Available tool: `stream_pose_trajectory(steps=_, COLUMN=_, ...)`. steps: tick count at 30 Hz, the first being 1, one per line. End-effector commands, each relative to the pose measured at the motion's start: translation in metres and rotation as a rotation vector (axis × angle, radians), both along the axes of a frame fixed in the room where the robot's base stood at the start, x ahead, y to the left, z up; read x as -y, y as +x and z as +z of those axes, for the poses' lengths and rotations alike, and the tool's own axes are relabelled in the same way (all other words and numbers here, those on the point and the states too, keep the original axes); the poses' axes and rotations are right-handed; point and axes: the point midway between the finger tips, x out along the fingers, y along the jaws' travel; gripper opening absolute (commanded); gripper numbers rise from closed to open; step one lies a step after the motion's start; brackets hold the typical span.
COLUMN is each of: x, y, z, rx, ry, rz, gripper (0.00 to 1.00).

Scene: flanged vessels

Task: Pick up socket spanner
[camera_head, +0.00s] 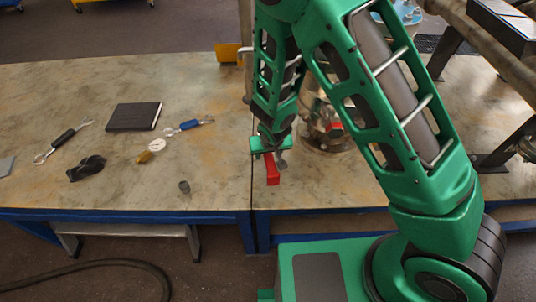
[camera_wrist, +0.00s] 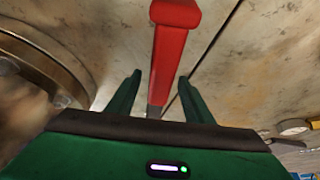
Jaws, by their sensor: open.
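A tool with a red handle (camera_head: 272,170) and a grey shaft, which looks like the socket spanner, is at the table's front near the seam. In the wrist view the red handle (camera_wrist: 171,50) points away from the gripper, and its grey shaft runs back between the fingers. My gripper (camera_wrist: 159,82) is open, with one green finger on each side of the tool and gaps showing. In the head view my gripper (camera_head: 270,147) is just above and behind the red handle. The shaft's far end is hidden by the gripper body.
A flanged metal vessel (camera_head: 322,125) stands close to the right of the gripper.

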Motion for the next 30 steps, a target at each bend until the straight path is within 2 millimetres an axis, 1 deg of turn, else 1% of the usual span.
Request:
stream_pose_trajectory(steps=3, x=0.0, y=0.002, z=-0.005, rx=0.0, ry=-0.001, rz=0.0, gripper=0.47)
stream_pose_trajectory(steps=9, x=0.0, y=0.002, z=-0.005, rx=0.0, ry=0.0, rz=0.0, gripper=0.47)
stream_pose_trajectory(steps=10, x=0.0, y=0.002, z=-0.005, rx=0.0, ry=0.0, rz=0.0, gripper=0.45)
stream_pose_trajectory(steps=11, x=0.0, y=0.002, z=-0.005, rx=0.0, ry=0.0, rz=0.0, gripper=0.37)
stream_pose_trajectory(steps=12, x=0.0, y=0.002, z=-0.005, rx=0.0, ry=0.0, rz=0.0, gripper=0.28)
stream_pose_trajectory(steps=14, x=0.0, y=0.002, z=-0.005, rx=0.0, ry=0.0, rz=0.0, gripper=0.13)
stream_pose_trajectory(steps=15, x=0.0, y=0.002, z=-0.005, rx=0.0, ry=0.0, rz=0.0, gripper=0.04)
stream_pose_trajectory(steps=16, x=0.0, y=0.002, z=-0.005, rx=0.0, ry=0.0, rz=0.0, gripper=0.0)
stream_pose_trajectory(steps=25, x=0.0, y=0.002, z=-0.002, rx=0.002, ry=0.001, rz=-0.001, gripper=0.0)
stream_pose_trajectory(steps=30, x=-0.001, y=0.003, z=0.01, rx=0.004, ry=0.003, rz=-0.001, gripper=0.0)
